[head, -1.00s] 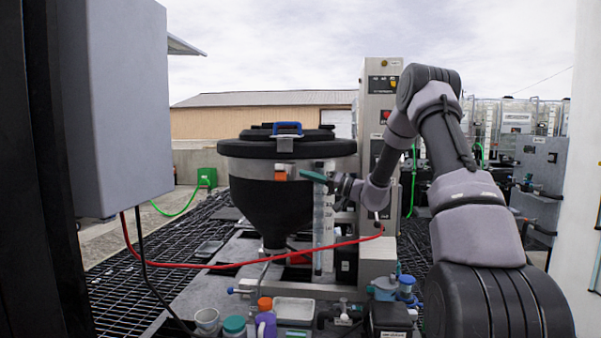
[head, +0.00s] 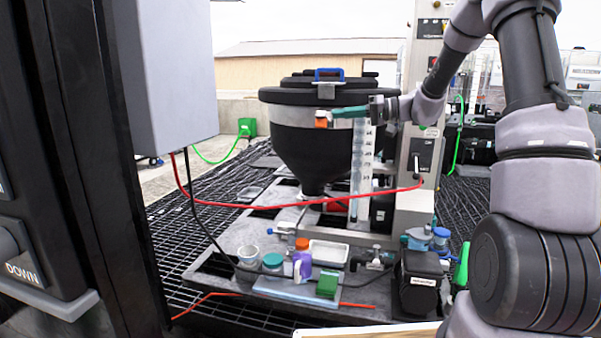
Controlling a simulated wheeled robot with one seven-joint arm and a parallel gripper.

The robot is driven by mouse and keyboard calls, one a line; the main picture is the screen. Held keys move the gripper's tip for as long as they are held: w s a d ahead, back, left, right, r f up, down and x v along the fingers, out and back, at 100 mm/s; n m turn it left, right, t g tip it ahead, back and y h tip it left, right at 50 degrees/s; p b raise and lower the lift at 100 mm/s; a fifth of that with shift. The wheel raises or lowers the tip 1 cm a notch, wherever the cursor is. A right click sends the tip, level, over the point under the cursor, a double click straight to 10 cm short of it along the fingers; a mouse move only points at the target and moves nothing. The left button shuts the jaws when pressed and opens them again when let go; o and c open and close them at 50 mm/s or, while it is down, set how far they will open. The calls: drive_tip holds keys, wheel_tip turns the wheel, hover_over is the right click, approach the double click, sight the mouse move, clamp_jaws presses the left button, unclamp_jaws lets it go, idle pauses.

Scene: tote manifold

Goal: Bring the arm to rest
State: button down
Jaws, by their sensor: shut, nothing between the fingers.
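My arm comes in from the right edge and bends down and left across the grey control column (head: 420,165). Its end, my gripper (head: 345,112), has teal fingers and points left. It is shut and empty, in front of the upper part of the black hopper (head: 310,150). An orange block (head: 322,118) on the hopper's metal band lies just left of the fingertips; I cannot tell whether they touch.
A clear graduated tube (head: 363,155) stands just below my gripper. A red hose (head: 270,205) sags across the front. Several bottles, including a purple one (head: 302,264), stand on the grey deck. A grey box (head: 165,70) hangs at the left.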

drive_tip(key=s+r+m+g+h, duration=0.25)
drive_tip(key=s+h, duration=0.45)
drive_tip(key=s, duration=1.2)
drive_tip(key=s+d+m+t+h, duration=0.5)
drive_tip(key=s+d, duration=0.5)
drive_tip(key=s, duration=0.4)
drive_tip(key=shift+r+h, duration=0.4)
drive_tip(key=shift+h, duration=0.6)
